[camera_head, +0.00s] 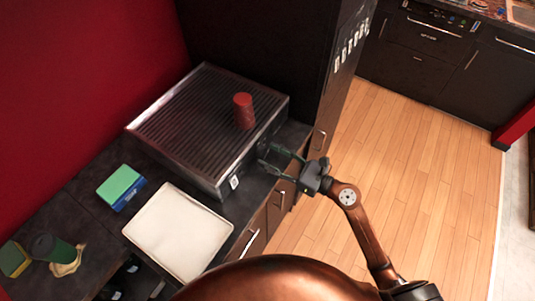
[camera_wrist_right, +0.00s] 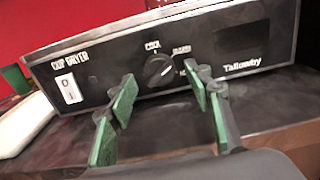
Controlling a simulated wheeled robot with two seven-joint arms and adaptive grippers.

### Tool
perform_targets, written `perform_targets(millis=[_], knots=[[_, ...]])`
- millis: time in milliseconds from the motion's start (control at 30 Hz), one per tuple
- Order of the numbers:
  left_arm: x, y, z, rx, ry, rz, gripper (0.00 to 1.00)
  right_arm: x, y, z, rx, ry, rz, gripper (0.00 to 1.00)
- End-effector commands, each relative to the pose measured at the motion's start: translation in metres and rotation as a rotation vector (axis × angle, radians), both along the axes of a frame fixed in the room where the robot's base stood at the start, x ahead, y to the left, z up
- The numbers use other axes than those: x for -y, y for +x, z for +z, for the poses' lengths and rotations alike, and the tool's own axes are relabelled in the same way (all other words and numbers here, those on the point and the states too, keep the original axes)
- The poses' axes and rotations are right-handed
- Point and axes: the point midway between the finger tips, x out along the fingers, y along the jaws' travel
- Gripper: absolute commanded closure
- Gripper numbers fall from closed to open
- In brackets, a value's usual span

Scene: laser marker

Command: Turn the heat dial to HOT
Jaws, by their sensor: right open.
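The cup dryer (camera_head: 190,110) is a metal box with a ribbed top on the dark counter. Its black front panel (camera_wrist_right: 110,62) carries a round black dial (camera_wrist_right: 158,70) between the rocker switch and the Tallowby name. COOL is printed above the dial and WARM at its upper right; the label lower right is partly hidden by a finger. The dial's light mark seems to point up and right, towards WARM. My right gripper (camera_head: 268,157) is open before the panel, its green-padded fingers (camera_wrist_right: 160,88) either side of the dial, apparently not touching it. My left gripper is not in view.
A red cup (camera_head: 243,110) stands on the dryer's top. A pale tray (camera_head: 178,232), a green and blue sponge (camera_head: 121,187) and a dark green cup (camera_head: 55,250) are on the counter to the left. The rocker switch (camera_wrist_right: 68,88) sits at the panel's left. Floor (camera_head: 400,150) at right is clear.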

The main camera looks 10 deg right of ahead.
Motion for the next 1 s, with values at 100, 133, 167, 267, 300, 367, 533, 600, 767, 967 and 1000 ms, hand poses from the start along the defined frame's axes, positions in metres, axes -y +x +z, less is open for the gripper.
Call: perform_targets(millis=[100,133,167,267,300,367,533,600,767,967,1000], knots=[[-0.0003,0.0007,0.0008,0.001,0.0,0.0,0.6,-0.0075,0.0082,0.0001,0.0,0.001,-0.001,0.54],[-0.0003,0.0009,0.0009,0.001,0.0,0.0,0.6,-0.0087,0.0092,0.0003,0.0,0.001,-0.001,0.54],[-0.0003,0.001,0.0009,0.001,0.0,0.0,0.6,-0.0097,0.0101,0.0003,-0.001,0.002,-0.001,0.54],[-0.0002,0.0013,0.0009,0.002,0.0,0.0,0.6,-0.011,0.0115,-0.0001,-0.001,0.001,-0.001,0.54],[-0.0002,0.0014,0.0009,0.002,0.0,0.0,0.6,-0.0111,0.0116,-0.0002,-0.001,0.001,-0.001,0.54],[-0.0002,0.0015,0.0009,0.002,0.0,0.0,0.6,-0.011,0.0115,-0.0004,-0.001,0.001,-0.001,0.54],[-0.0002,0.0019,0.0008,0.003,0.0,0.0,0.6,-0.0109,0.0113,-0.0005,-0.001,0.001,-0.001,0.59],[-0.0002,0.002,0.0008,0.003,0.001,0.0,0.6,-0.0109,0.0113,-0.0005,-0.001,0.001,-0.001,0.64],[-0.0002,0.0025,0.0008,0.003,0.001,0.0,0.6,-0.0107,0.0112,-0.0005,-0.001,0.001,-0.001,0.75],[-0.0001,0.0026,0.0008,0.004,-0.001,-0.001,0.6,-0.0106,0.0112,-0.0006,-0.001,0.001,-0.001,0.89],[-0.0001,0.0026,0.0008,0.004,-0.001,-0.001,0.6,-0.0105,0.0113,-0.0006,-0.001,0.001,-0.001,0.91]])
